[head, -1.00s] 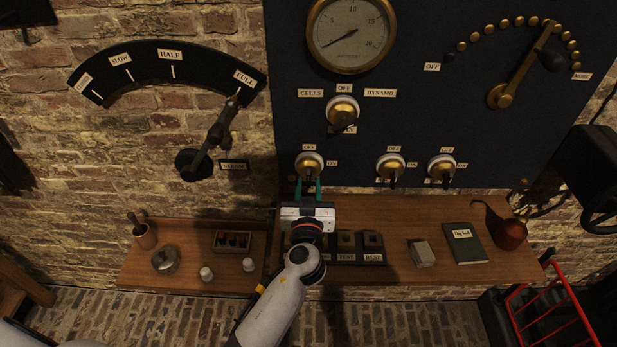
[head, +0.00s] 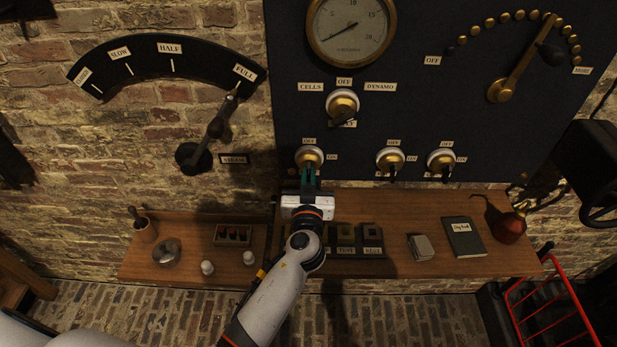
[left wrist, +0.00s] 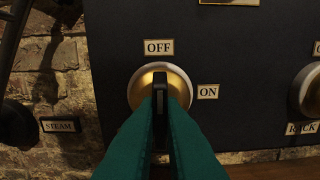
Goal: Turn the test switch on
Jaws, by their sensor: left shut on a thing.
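A round brass switch (head: 309,155) with a white rim is at the lower left of the dark panel. It also shows in the left wrist view (left wrist: 137,92), with an OFF label above and an ON label to its right. Its black handle (left wrist: 160,84) stands upright in that view. My left gripper (head: 308,178) is shut on this handle, with green fingers on both sides of it in the left wrist view (left wrist: 160,108). The switch's name label is hidden, so I cannot read whether it is the test switch. My right gripper is not in view.
Two similar switches (head: 390,160) (head: 441,161) sit to the right, and a larger selector (head: 342,105) is above. A steam lever (head: 212,130) is on the brick wall at left. The wooden shelf (head: 400,205) below holds jars, a notebook and a flask.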

